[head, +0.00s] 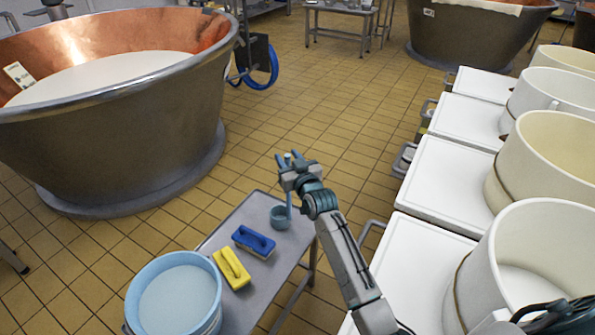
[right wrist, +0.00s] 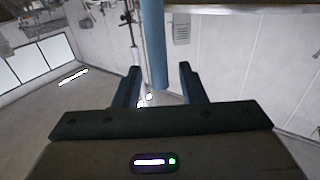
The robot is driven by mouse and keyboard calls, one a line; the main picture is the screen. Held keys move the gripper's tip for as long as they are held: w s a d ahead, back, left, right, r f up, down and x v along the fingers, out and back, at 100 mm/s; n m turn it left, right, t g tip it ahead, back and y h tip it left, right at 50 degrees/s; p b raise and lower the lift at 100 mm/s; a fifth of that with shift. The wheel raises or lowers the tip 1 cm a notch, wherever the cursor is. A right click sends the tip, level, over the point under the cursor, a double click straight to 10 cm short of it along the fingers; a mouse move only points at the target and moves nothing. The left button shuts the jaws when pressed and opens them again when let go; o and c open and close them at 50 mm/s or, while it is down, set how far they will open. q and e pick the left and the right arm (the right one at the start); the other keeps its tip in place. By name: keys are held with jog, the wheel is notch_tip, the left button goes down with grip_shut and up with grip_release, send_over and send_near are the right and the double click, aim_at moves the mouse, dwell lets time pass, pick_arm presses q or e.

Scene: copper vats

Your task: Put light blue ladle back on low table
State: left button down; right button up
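The light blue ladle (head: 281,218) is at the far end of the grey low table (head: 236,216), beyond the blue brush. Its bowl appears to stand on the tabletop, with the handle rising toward my right gripper (head: 289,158). In the right wrist view the ladle's blue handle (right wrist: 153,45) shows between the two fingers of my right gripper (right wrist: 158,85). The fingers are apart, with a gap visible on each side of the handle. The gripper is above the table's far end.
A blue brush (head: 254,241), a yellow brush (head: 232,268) and a light blue bucket (head: 174,298) stand on the low table. A large copper vat (head: 120,130) is at left. White tables (head: 437,188) with cream moulds (head: 550,155) line the right.

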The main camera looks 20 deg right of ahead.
jog(key=s, duration=1.1)
jog(key=shift+s+d, duration=0.15)
jog(key=shift+d, duration=0.15)
jog(key=shift+f, duration=0.1)
